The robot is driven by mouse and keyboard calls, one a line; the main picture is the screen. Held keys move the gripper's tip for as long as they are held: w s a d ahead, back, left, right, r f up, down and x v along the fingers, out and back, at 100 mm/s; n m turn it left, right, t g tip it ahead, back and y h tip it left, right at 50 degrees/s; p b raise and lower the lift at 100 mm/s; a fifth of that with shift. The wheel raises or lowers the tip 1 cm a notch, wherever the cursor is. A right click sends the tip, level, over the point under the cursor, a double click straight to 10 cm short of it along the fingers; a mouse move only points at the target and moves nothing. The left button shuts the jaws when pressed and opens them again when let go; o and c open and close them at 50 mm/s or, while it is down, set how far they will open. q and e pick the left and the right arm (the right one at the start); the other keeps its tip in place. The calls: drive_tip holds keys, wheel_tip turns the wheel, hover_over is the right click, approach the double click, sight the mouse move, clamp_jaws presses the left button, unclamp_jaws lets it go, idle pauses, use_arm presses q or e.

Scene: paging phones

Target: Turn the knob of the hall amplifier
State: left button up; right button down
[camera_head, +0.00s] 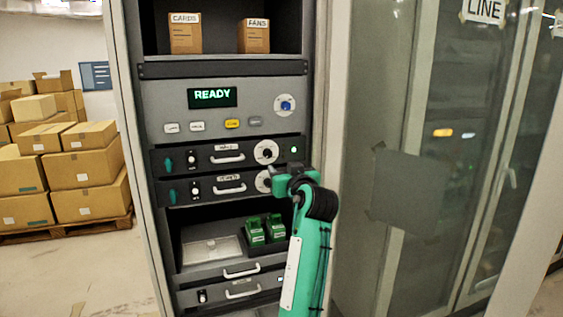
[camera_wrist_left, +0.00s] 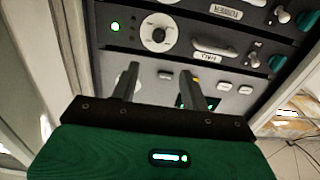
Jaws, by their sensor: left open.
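The unit with the green light appears to be the hall amplifier (camera_head: 210,157); its small label is hard to read. Its round white knob with a dark centre (camera_head: 266,152) is at its right end. In the left wrist view, which is upside down, this knob (camera_wrist_left: 157,33) and a label (camera_wrist_left: 212,45) show beyond my fingers. My left gripper (camera_head: 287,177) is just below and right of the knob in the head view, partly covering the lower unit's knob (camera_head: 262,183). Its fingers (camera_wrist_left: 159,70) are apart with nothing between them. My right gripper is out of view.
Below are green handsets (camera_head: 265,230) in a bay. Boxes (camera_head: 85,167) stand left; a glass cabinet (camera_head: 460,150) stands right.

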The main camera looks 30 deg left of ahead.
sight(269, 154)
use_arm(q)
drive_tip(key=p+x, duration=0.4)
drive_tip(key=x, duration=0.9)
drive_tip(key=shift+w+d+f+p, duration=0.1)
drive_tip(key=shift+w+p, duration=0.15)
drive_tip(key=shift+p, duration=0.15)
drive_tip(key=shift+w, duration=0.1)
drive_tip(key=shift+w+a, duration=0.1)
drive_tip(key=shift+a, duration=0.15)
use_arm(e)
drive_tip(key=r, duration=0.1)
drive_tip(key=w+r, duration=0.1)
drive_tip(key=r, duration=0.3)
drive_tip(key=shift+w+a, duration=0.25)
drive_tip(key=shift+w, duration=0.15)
use_arm(q)
drive_tip(key=c, duration=1)
